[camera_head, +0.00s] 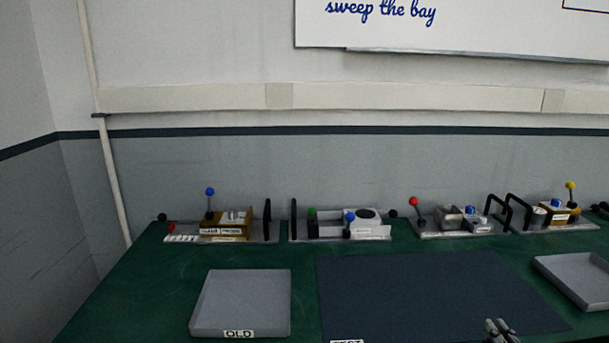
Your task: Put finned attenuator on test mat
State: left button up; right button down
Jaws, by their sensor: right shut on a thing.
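The dark blue test mat (420,290) lies flat on the green bench top, in the middle right. A label with partly cut-off lettering shows at its front edge. My right gripper (500,328) shows only as small grey tips at the bottom edge, over the mat's front right part. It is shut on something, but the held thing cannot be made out. I cannot pick out the finned attenuator for certain. My left gripper is not in view.
A grey tray (240,300) labelled OLD stands left of the mat. Another grey tray (580,280) stands at the right. Several units with coloured knobs and black handles (340,225) line the bench's back edge. The mat's visible surface is otherwise clear.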

jog(key=a+f, duration=0.1)
jog(key=a, duration=0.1)
jog(key=s+a+f, duration=0.1)
jog(key=a, duration=0.1)
jog(key=a+f, duration=0.1)
jog(key=a, duration=0.1)
jog(key=shift+s+a+f, duration=0.1)
jog(key=shift+s+a, duration=0.2)
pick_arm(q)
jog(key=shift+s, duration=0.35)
pick_arm(e)
jog(key=s+a, duration=0.2)
jog(key=a, duration=0.6)
jog(key=shift+a, duration=0.25)
jog(key=shift+w, duration=0.1)
